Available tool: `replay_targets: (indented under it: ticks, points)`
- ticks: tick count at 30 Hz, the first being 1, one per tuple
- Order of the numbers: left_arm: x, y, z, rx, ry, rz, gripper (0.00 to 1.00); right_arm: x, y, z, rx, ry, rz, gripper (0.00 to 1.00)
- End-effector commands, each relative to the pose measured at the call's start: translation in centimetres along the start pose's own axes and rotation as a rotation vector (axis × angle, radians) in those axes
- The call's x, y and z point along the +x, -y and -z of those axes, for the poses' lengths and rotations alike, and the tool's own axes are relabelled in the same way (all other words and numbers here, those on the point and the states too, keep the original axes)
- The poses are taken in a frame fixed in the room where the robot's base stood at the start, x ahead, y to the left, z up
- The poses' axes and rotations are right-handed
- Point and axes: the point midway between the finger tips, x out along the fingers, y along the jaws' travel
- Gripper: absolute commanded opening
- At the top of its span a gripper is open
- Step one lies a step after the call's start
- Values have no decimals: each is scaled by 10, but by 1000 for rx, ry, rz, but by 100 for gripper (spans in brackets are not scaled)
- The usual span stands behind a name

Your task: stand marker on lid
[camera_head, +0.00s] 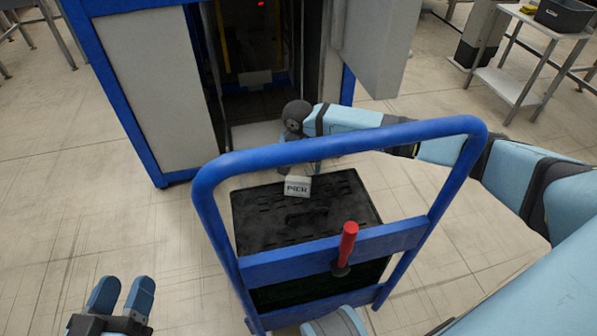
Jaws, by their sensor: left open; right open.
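A small pale marker (297,188) with dark lettering that looks like "PICK" is on the black lid (262,222) of the crate, near its far edge. It appears upright with its lettered face towards me. My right gripper (307,165) is just above and behind the marker, pointing down, and its fingers are mostly hidden. It is open; I cannot tell whether it touches the marker. My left gripper (122,294) is open and empty at the lower left, away from the crate, with its two fingers apart.
A cart's blue handle frame (340,143) stands between me and the crate, and my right arm reaches behind it. A red grip (347,243) rises at its crossbar. A blue-framed cabinet (160,80) is behind. A side table (508,85) stands far right. The left floor is clear.

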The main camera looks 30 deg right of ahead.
Motion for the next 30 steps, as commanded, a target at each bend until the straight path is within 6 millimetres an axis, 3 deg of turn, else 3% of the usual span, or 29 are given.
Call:
replay_targets:
  ticks: [1,3,9,26,30]
  points:
    - [0,-2,10,1,-18,2,53,-16,0,1,-1,-2,1,100]
    - [-1,-2,16,3,-41,4,53,-28,0,1,-1,-1,1,100]
    - [-2,-4,25,5,-80,7,53,-47,0,0,0,0,0,100]
    - [-2,-4,27,6,-90,7,53,-50,0,0,0,1,0,100]
    - [-1,-3,33,11,-73,16,53,-64,0,0,0,0,0,100]
